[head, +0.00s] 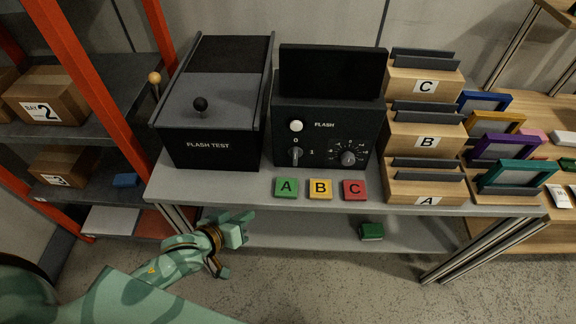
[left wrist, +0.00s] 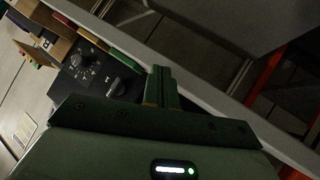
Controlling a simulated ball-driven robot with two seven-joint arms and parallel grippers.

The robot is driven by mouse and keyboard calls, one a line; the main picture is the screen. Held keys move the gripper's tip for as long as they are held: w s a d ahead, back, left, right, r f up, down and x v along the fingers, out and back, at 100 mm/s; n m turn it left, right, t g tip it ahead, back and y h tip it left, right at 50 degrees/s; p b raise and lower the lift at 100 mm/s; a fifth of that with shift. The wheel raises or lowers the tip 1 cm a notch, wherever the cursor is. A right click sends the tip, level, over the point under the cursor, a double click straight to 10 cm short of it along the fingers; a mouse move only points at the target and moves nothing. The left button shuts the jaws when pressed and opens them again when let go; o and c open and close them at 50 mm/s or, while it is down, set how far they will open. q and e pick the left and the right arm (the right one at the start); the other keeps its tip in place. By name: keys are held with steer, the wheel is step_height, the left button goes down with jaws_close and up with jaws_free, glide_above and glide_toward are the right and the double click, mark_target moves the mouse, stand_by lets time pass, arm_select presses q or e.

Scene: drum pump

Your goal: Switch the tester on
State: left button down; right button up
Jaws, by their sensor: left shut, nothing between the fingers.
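The flash tester (head: 330,150) is a dark box with a blank screen (head: 333,72) on top, standing at the middle of the grey bench. Its face has a white button (head: 296,126), a small lever switch (head: 296,157) marked 0 and I, and a round dial (head: 348,158). The lever looks roughly upright; its setting is hard to tell. My left gripper (head: 243,228) is shut and empty, in front of the bench's front edge and apart from the tester. In the left wrist view its closed fingers (left wrist: 161,84) point towards the bench, with the dial (left wrist: 81,61) beyond. My right gripper is out of view.
A black flash test box (head: 212,149) stands left of the tester. Green, yellow and red tiles A (head: 286,188), B (head: 320,189) and C (head: 354,190) lie in front of it. Wooden racks (head: 425,180) stand to the right. An orange-framed shelf is at the left.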

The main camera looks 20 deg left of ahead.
mark_target(292, 149)
arm_select(q)
steer(key=w+r+n+t+h, duration=0.1)
steer(key=n, duration=0.1)
steer(key=w+r+n+t+h, duration=0.1)
steer(key=w+r+n, duration=0.1)
steer(key=shift+a+h, duration=0.4)
steer(key=a+r+n+h, duration=0.1)
steer(key=n, duration=0.1)
steer(key=w+a+r+n+t, duration=0.1)
steer(key=r+n, duration=0.1)
steer(key=w+a+r+n+t+h, duration=0.1)
steer(key=r+n, duration=0.1)
steer(key=shift+a+h, duration=0.25)
steer(key=shift+h, duration=0.05)
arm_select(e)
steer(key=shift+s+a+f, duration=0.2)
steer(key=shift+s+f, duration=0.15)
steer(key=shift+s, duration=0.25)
